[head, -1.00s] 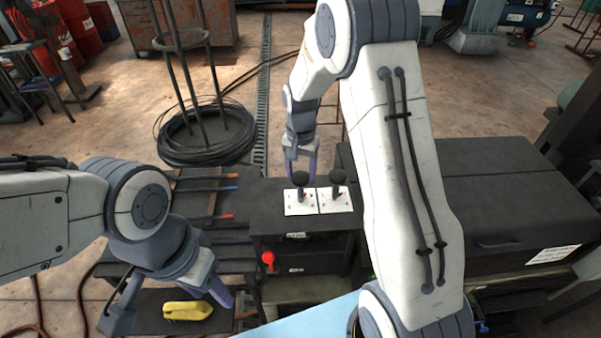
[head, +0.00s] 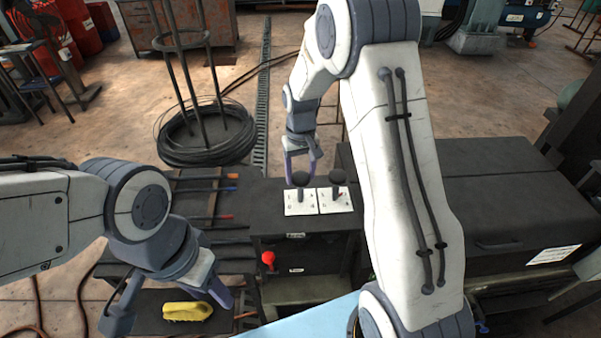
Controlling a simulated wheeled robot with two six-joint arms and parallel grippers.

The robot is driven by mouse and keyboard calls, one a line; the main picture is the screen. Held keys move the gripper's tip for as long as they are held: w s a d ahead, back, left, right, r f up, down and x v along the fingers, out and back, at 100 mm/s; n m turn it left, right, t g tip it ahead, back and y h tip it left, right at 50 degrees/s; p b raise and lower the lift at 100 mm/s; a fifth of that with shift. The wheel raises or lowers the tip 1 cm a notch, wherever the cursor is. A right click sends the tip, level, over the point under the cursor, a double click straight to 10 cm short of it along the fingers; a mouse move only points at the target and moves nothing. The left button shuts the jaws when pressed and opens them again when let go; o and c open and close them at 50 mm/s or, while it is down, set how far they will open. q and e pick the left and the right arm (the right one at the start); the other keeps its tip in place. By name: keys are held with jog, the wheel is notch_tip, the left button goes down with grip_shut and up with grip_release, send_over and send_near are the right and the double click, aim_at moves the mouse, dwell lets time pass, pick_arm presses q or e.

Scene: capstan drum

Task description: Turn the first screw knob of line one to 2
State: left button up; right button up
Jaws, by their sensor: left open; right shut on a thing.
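Two black knobs stand on white plates with small markings on top of a dark cabinet (head: 270,222) in the head view. The left knob (head: 300,180) is on the left plate (head: 293,208); the right knob (head: 338,178) is on the right plate (head: 342,205). I cannot read the markings surely. My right gripper (head: 301,178) reaches down from behind and is shut on the left knob, one finger on each side. My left gripper (head: 172,312) is open and empty, low at the left, near a yellow object (head: 187,311).
A red knob (head: 268,259) sits on the cabinet's front. Rods with coloured ends (head: 205,178) lie on a rack at the left. A wire coil (head: 205,150) rests on the floor behind. A large dark box (head: 500,200) stands at the right. My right arm hides part of the cabinet.

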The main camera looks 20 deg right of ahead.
dwell(0.4)
jog(key=o, duration=1.4)
jog(key=shift+c, duration=0.2)
notch_tip(320, 180, up, 10)
jog(key=b, duration=0.2)
jog(key=shift+r, duration=0.25)
